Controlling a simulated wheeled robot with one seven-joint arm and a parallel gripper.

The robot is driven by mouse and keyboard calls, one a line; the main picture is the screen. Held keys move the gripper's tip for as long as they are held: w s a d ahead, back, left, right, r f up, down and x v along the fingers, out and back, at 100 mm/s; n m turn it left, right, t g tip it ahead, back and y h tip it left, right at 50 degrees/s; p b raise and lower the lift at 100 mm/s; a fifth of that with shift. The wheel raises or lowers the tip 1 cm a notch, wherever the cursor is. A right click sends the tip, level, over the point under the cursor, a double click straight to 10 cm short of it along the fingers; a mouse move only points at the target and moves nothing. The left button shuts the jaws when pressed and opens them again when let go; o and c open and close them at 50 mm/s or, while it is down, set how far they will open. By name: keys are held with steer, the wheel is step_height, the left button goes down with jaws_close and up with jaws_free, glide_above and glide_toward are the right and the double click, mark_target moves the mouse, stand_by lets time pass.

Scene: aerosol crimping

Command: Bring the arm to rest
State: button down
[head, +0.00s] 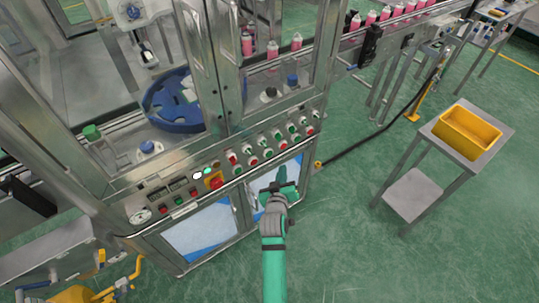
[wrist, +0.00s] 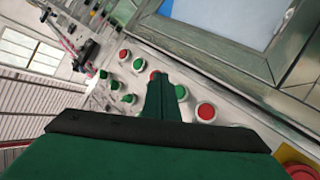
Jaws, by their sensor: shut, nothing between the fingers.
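My gripper (head: 282,178) is in front of the crimping machine (head: 120,205), just below its button panel in the head view. Its green fingers are together and hold nothing. In the wrist view the closed fingers (wrist: 161,92) point at the panel and cover part of it. I cannot tell whether the fingertips touch the panel. My arm reaches up from the bottom middle of the head view.
The panel carries red and green buttons (wrist: 206,111) and a red emergency stop (head: 214,181). A yellow bin (head: 470,133) stands on a metal side table (head: 411,195) at right. Pink bottles (head: 272,50) line the conveyor behind. Green floor at lower right is clear.

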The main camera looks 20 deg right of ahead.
stand_by(0.8)
steer(key=s+a+f+y, duration=0.1)
steer(key=s+a, duration=0.3)
steer(key=s, duration=0.4)
steer(key=s+a+f+n+t+y, duration=0.1)
steer(key=s+a, duration=0.3)
steer(key=s, duration=0.3)
steer(key=s+a+f+y, duration=0.15)
steer(key=s+a, duration=0.25)
steer(key=s, duration=0.4)
steer(key=s+a+r+m+y, duration=0.1)
steer(key=s+a+r, duration=0.2)
steer(key=s, duration=0.7)
steer(key=s+a+r+t+y, duration=0.1)
steer(key=s+a+r, duration=0.3)
steer(key=s+r, duration=0.4)
steer(key=shift+s+a+r+m, duration=0.2)
steer(key=shift+s+m, duration=0.2)
steer(key=shift+s, duration=0.5)
